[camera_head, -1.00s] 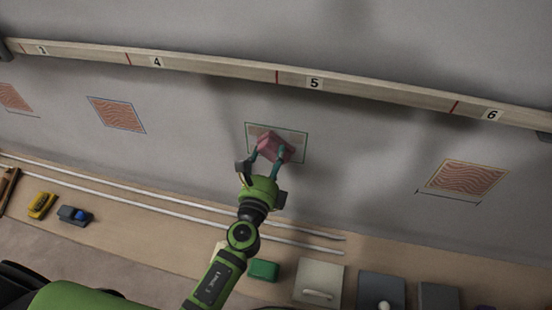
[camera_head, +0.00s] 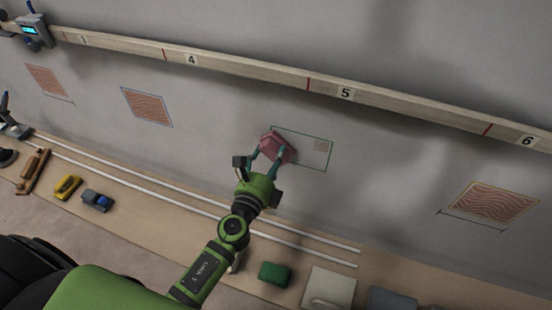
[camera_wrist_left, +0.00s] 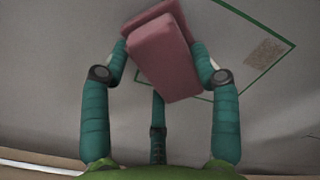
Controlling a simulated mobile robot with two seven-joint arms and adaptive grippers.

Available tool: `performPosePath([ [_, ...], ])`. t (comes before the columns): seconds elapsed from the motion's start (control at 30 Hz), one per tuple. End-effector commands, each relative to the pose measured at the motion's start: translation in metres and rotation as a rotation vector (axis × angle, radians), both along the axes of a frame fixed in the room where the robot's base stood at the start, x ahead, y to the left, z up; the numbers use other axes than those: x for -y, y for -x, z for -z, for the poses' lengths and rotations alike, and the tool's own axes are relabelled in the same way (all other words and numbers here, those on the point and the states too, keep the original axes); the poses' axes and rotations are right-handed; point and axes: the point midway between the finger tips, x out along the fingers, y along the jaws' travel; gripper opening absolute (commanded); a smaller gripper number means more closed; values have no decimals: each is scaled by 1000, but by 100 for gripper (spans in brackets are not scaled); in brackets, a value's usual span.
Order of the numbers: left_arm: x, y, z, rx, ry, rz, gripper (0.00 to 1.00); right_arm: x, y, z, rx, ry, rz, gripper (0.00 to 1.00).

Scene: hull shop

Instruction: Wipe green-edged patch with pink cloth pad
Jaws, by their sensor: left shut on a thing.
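The green-edged patch (camera_head: 311,150) is a thin green outline on the grey wall below number 5. Most of its inside is bare grey, with a small brownish remnant near its right end; this remnant also shows in the left wrist view (camera_wrist_left: 264,53). My left gripper (camera_head: 269,157) is shut on the pink cloth pad (camera_head: 277,146), which lies over the outline's left end and hides it. In the left wrist view the pad (camera_wrist_left: 163,58) sits tilted between the teal fingers (camera_wrist_left: 165,65). Whether it touches the wall I cannot tell. My right gripper is not in view.
A numbered wooden rail (camera_head: 262,77) runs along the wall above. Other wavy patches (camera_head: 147,107) flank the green one. The shelf below carries a yellow tool (camera_head: 67,187), a blue-grey tool (camera_head: 97,201), a green block (camera_head: 275,273) and white rods (camera_head: 180,196).

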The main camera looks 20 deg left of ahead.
Motion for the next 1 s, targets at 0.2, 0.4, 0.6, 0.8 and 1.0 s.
performPosePath([
  [0.2, -18, 0, -1, 1, -2, -1, 33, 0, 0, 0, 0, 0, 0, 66],
  [0.4, -19, -1, -9, 1, -1, 1, 33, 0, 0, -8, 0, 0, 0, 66],
  [0.6, -18, -2, -20, 1, 0, 1, 33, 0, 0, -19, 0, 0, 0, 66],
  [0.8, -10, -2, -19, 1, 2, 1, 33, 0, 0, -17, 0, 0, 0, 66],
  [1.0, 7, -1, -21, 1, 2, 2, 33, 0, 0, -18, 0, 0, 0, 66],
])
